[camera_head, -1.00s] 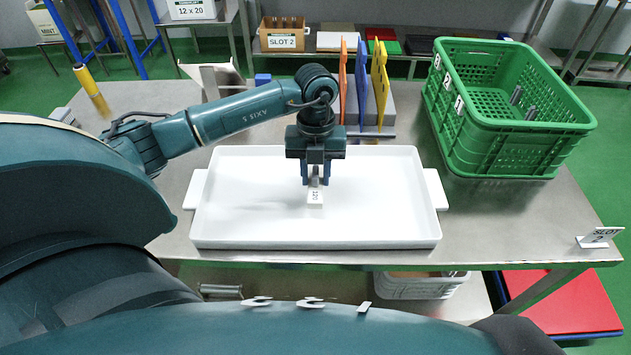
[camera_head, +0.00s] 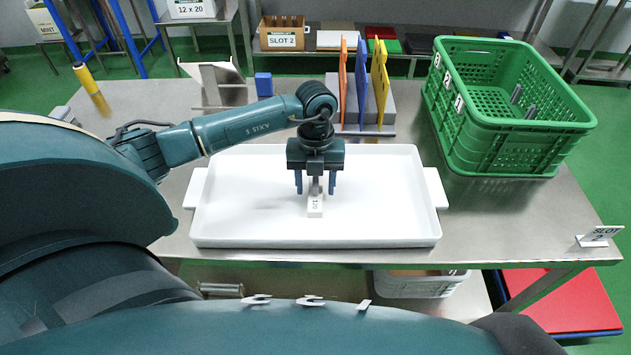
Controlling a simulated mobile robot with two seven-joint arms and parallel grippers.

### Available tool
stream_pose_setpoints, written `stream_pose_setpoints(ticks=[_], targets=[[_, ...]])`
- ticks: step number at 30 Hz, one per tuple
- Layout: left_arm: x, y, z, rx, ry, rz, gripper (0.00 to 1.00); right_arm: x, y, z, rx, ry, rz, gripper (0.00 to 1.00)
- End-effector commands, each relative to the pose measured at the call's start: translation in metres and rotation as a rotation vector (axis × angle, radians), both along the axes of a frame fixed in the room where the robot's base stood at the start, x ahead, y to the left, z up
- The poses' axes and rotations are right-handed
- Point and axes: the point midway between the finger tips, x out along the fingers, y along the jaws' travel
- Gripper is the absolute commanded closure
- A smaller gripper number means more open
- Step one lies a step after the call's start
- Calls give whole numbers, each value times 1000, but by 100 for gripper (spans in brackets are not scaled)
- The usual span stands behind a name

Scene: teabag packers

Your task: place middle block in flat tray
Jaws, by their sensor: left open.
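A small block (camera_head: 315,210) with a white labelled face and a grey upright post stands in the flat white tray (camera_head: 240,228), near its middle. My left gripper (camera_head: 315,190) is above the tray with its blue fingers spread wide. One finger is on each side of the grey post, with a visible gap on both sides. The gripper body hides the top of the post. My right gripper is not in view.
A green crate (camera_head: 500,145) at the right holds grey pieces (camera_head: 516,94). Behind the tray stand orange, blue and yellow upright panels (camera_head: 379,85) on a grey base. A blue cube (camera_head: 263,84) sits at the back left. A sign (camera_head: 598,237) stands at the front right corner.

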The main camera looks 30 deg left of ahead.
Motion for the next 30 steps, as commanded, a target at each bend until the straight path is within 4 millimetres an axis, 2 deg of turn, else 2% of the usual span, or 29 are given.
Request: stream_pose_setpoints(ticks=[5, 8, 18, 21, 25, 30], targets=[[1, 0, 6, 0, -1, 0, 50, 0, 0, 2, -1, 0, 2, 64], [3, 1, 18, -1, -5, -1, 50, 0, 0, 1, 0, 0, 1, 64], [10, 6, 89, 0, -5, 0, 50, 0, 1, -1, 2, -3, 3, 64], [11, 6, 105, 0, -4, 0, 50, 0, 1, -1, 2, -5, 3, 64], [12, 7, 117, 1, -2, 0, 50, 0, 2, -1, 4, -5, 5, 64], [12, 7, 122, 0, 0, 0, 50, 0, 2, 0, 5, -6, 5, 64]])
